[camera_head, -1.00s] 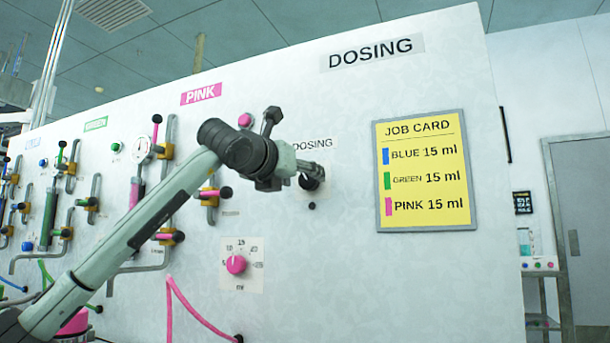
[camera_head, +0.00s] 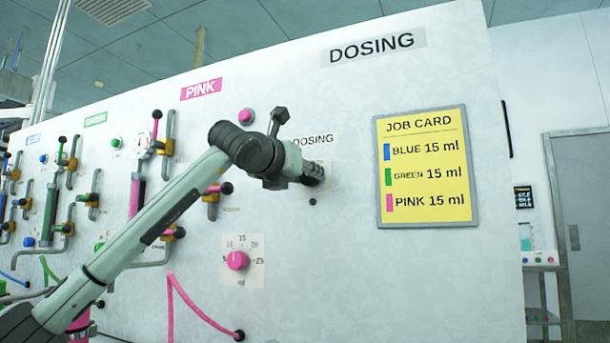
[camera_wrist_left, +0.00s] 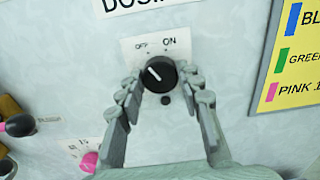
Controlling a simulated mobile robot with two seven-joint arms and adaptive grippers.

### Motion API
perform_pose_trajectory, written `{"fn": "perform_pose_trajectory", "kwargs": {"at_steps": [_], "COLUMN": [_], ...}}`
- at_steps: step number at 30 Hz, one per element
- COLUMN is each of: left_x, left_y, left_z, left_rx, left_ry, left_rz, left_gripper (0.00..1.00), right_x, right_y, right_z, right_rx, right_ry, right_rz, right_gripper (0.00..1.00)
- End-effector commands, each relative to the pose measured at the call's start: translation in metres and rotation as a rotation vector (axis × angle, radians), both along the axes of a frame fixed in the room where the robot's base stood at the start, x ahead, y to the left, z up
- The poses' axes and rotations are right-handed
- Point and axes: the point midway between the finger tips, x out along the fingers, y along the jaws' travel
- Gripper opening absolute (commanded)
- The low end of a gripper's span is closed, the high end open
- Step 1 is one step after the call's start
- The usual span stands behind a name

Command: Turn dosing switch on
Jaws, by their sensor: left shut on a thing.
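The dosing switch is a round black knob (camera_wrist_left: 159,74) on a white plate marked OFF and ON. Its white pointer line slants up and left, toward OFF. In the head view the knob (camera_head: 315,171) is largely covered by my left gripper (camera_head: 306,174). In the left wrist view the two fingers of my left gripper (camera_wrist_left: 162,88) stand on either side of the knob, shut on it. My right gripper is in neither view.
A pink dial (camera_head: 237,260) sits below left of the switch. Valves with pink handles (camera_head: 222,188) are further left. A yellow job card (camera_head: 422,168) hangs to the right. The panel between the switch and the card is clear.

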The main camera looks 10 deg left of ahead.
Motion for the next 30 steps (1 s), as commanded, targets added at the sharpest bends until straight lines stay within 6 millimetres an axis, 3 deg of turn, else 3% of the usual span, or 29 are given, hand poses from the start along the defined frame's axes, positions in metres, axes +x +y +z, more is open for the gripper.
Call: {"fn": "perform_pose_trajectory", "kwargs": {"at_steps": [11,30], "left_x": [0.000,-0.001], "left_y": [0.000,0.000], "left_z": [0.000,0.002], "left_rx": [0.128,0.695], "left_ry": [-0.026,-0.139], "left_rz": [0.001,0.001], "left_gripper": [0.07,0.07], "right_x": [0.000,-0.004], "right_y": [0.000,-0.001], "right_z": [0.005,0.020], "right_rx": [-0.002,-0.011], "right_ry": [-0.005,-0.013], "right_rz": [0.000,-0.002], "right_gripper": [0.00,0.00]}}
